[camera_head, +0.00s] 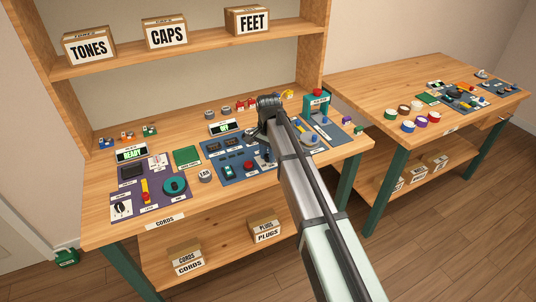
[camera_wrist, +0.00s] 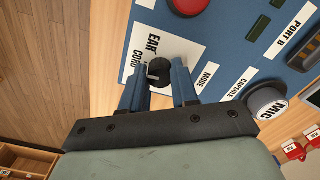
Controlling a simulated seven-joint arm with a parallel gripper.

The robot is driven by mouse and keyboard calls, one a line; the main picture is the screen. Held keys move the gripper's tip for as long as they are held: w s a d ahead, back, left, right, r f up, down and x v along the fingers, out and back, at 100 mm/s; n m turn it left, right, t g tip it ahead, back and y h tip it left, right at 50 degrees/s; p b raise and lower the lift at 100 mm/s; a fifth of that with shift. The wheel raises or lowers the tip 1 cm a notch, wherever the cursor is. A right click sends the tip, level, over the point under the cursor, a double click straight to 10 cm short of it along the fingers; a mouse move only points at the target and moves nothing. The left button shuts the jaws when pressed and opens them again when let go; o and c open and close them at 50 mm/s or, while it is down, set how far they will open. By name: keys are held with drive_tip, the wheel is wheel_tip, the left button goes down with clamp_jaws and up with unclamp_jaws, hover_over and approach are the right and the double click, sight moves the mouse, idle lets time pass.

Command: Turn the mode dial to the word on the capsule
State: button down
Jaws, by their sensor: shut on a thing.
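The mode dial (camera_wrist: 160,73), a small black knob with a pale pointer mark, sits on a white plate by the MODE label (camera_wrist: 207,78) in the wrist view. The words EAR and CORD (camera_wrist: 127,66) show on the plate; other words may be hidden behind my fingers. My gripper (camera_wrist: 157,68) has its two blue fingers closed on either side of the knob. The mark lies toward the picture's left, but I cannot tell exactly which word it meets. The grey capsule (camera_wrist: 266,103) reads MIC and sits by the CAPSULE label (camera_wrist: 233,87). In the head view, my arm hides the dial.
A red button (camera_wrist: 187,5) and a PORT B label (camera_wrist: 286,35) share the blue panel. In the head view, a purple panel (camera_head: 150,203) with a READY screen (camera_head: 131,154) lies left. Boxes, including CAPS (camera_head: 165,33), stand on the shelf. A second table (camera_head: 440,75) stands right.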

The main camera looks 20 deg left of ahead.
drive_tip(key=n, duration=0.4)
drive_tip(key=shift+n, duration=0.4)
drive_tip(key=n, duration=0.4)
drive_tip(key=shift+n, duration=0.7)
drive_tip(key=c, duration=0.8)
unclamp_jaws()
drive_tip(key=shift+c, duration=0.2)
wheel_tip(320, 180, up, 14)
drive_tip(key=shift+f, duration=0.1)
